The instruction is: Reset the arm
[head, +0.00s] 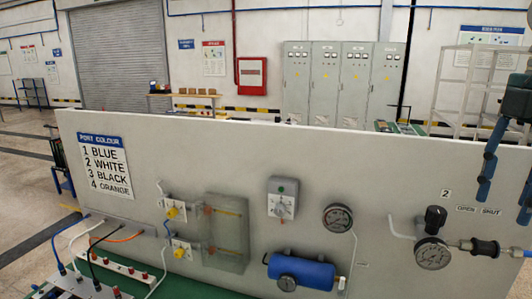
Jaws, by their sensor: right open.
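My right gripper (504,203) is at the right edge, pointing down, its two blue-grey fingers apart with nothing seen between them. It is in front of the upright grey panel (120,210), over its right end. Below and beside the fingers is a dark hose coupling (485,247) joined to a gauge (432,254) with a black knob (435,218) above it, labelled 2 and OPEN/SHUT. I cannot tell whether the fingers touch anything. My left gripper is not in view.
The panel carries a port colour sign (104,164), a clear box (226,236), a switch (282,200), a second gauge (338,218) and a blue cylinder (301,271). Coloured hoses (92,255) run at the lower left. Grey cabinets (340,82) stand far behind.

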